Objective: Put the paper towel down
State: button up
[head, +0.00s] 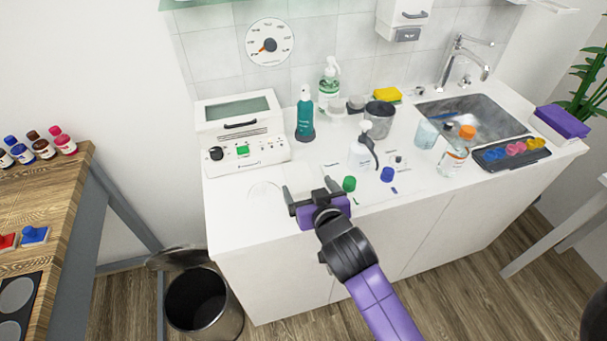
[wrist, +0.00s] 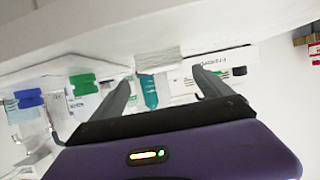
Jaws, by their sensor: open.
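My gripper (head: 308,188) is open, low over the front edge of the white counter (head: 235,225). In the wrist view its two fingers (wrist: 163,84) stand wide apart. A small pale block with fine layered lines, which looks like the folded paper towel (wrist: 158,57), shows between and beyond the fingertips. It appears to rest against the counter surface, which lies at the top of that upside-down view. I see no finger touching it. In the head view I cannot make the towel out clearly against the white counter.
Behind are a white device (head: 240,135) and teal bottle (head: 305,117). An open bin (head: 205,305) stands on the floor.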

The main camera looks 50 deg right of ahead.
aim_at(300, 177)
jog(key=p+x, duration=0.1)
jog(key=x, duration=0.6)
jog(key=shift+w, duration=0.25)
jog(key=c, duration=1.5)
jog(key=shift+w+a+r+n+y, duration=0.55)
jog(key=shift+w+r, duration=0.4)
jog(key=shift+r, duration=9.75)
jog(key=shift+c, duration=0.2)
jog(key=s+a+f+n+y, duration=0.1)
jog(key=a+f+n+y, duration=0.1)
jog(key=a+f, duration=0.4)
jog(key=s+a+f+n+t+y, duration=0.1)
jog(key=s+a+f+y, duration=0.1)
jog(key=a+f, duration=0.4)
jog(key=s+a+f+n+t+y, duration=0.1)
jog(key=a+f+n+y, duration=0.1)
jog(key=a+f, duration=0.4)
jog(key=shift+s+a+f+n+p, duration=0.15)
jog(key=shift+a+n+p, duration=0.05)
jog(key=shift+a, duration=0.65)
jog(key=shift+s+a+f+n+p, duration=0.15)
jog(key=shift+s+a, duration=0.05)
jog(key=shift+a, duration=0.65)
jog(key=shift+s+a+f, duration=0.1)
jog(key=shift+a+f, duration=0.05)
jog(key=shift+a, duration=0.2)
